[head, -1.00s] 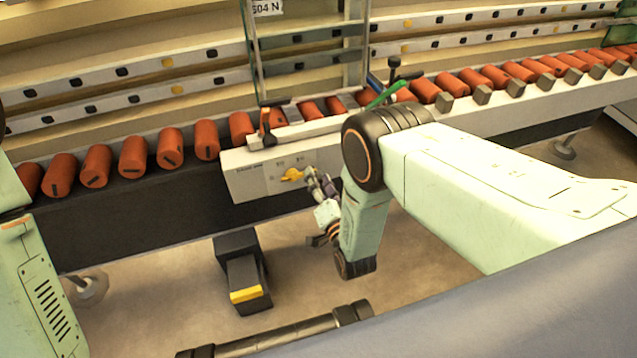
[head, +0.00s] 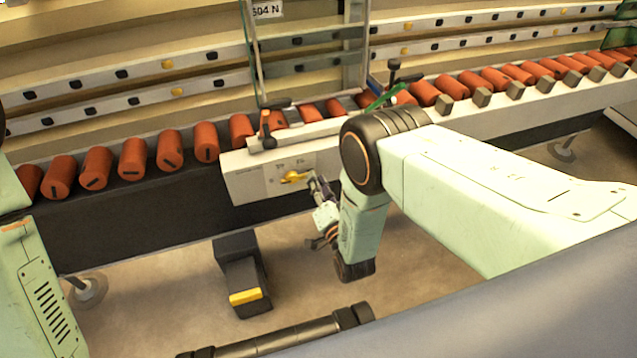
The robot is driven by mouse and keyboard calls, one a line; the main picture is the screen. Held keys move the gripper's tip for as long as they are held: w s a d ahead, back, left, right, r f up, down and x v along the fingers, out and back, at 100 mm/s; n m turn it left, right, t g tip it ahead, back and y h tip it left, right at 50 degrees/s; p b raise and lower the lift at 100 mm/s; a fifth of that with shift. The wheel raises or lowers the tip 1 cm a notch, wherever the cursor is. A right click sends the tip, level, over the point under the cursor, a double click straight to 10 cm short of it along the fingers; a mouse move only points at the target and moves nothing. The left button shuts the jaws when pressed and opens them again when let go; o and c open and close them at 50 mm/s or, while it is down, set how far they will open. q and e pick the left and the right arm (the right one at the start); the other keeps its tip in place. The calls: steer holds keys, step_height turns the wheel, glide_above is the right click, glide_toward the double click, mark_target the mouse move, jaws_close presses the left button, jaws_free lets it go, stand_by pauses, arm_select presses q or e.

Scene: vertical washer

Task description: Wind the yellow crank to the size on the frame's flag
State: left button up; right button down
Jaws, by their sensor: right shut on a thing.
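The yellow crank (head: 293,177) is on the front face of a pale control box (head: 243,179) below the roller line. My right gripper (head: 312,183) is at the crank's right end, shut on it; the contact is small and partly hidden. A glass-sided frame (head: 310,68) stands upright behind the box. A white flag (head: 267,9) at its top left reads about "604 N", with its upper edge cut off by the picture. The small marks on the box above the crank are too small to read. My left gripper is out of view.
Red rollers (head: 170,147) line the conveyor on both sides of the frame. A dark pedal with a yellow edge (head: 245,297) stands on the floor below the box. A black-knobbed lever (head: 394,66) and a green piece (head: 385,97) are near my right arm.

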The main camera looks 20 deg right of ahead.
steer(key=shift+f, duration=0.1)
steer(key=m, duration=0.1)
steer(key=f+m, duration=0.1)
steer(key=m, duration=0.1)
steer(key=shift+a+f+b, duration=0.15)
steer(key=shift+f+b, duration=0.15)
steer(key=shift+b, duration=0.05)
steer(key=m, duration=0.2)
steer(key=a+f+m, duration=0.1)
steer(key=m, duration=0.1)
steer(key=f+m, duration=0.1)
steer(key=m, duration=0.1)
steer(key=shift+s+a+f+b, duration=0.1)
steer(key=shift+a+f+b, duration=0.15)
steer(key=shift+b, duration=0.15)
steer(key=shift+a+f+m, duration=0.15)
steer(key=shift+a+m, duration=0.1)
steer(key=shift+m, duration=0.45)
steer(key=shift+a+f+m, duration=0.1)
steer(key=shift+a+m, duration=0.1)
steer(key=shift+m, duration=0.5)
steer(key=c, duration=1.1)
jaws_free()
steer(key=shift+c, duration=0.2)
